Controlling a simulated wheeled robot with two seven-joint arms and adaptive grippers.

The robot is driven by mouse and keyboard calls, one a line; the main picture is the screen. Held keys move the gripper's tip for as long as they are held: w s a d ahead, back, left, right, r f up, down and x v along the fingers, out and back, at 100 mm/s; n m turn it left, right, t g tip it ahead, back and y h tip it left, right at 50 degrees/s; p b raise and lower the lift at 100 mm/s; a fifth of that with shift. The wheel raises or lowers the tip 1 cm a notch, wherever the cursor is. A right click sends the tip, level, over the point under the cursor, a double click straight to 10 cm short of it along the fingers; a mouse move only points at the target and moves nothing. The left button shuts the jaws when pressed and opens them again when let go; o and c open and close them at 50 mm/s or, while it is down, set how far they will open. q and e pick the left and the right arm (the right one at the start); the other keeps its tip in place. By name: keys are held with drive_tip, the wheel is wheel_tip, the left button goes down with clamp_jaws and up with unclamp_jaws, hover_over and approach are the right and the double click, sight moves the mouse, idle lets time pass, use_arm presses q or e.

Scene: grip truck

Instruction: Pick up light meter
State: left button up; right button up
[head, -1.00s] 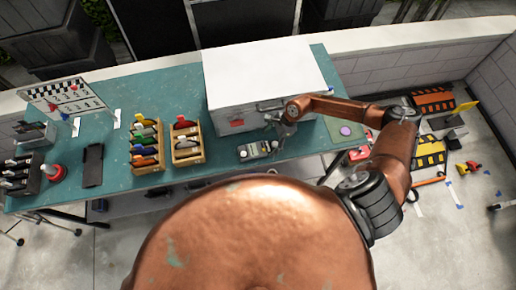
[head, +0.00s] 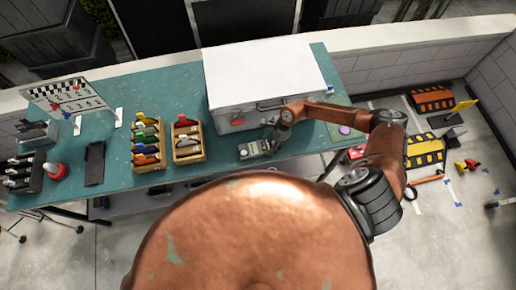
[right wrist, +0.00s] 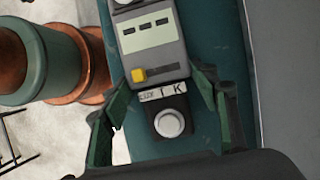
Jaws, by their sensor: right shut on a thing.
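The light meter (head: 254,149) is a small grey device on the front edge area of the teal table, in front of the white case. In the right wrist view the light meter (right wrist: 153,45) shows a pale display, a yellow button and a round white dome near a "LUX" label. My right gripper (head: 271,143) reaches it from the right. In the right wrist view the fingers of my right gripper (right wrist: 163,95) stand on both sides of the meter's dome end and are shut on it. The meter appears to be at table level. My left gripper is not in view.
A large white case (head: 262,80) stands close behind the meter. Wooden racks of coloured items (head: 187,141) stand to the left. A black flat item (head: 95,163) and a red-topped object (head: 57,171) lie farther left. A purple disc (head: 345,130) lies at the right end.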

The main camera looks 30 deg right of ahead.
drive_tip(key=c, duration=0.6)
drive_tip(key=shift+c, duration=0.3)
drive_tip(key=shift+r, duration=0.15)
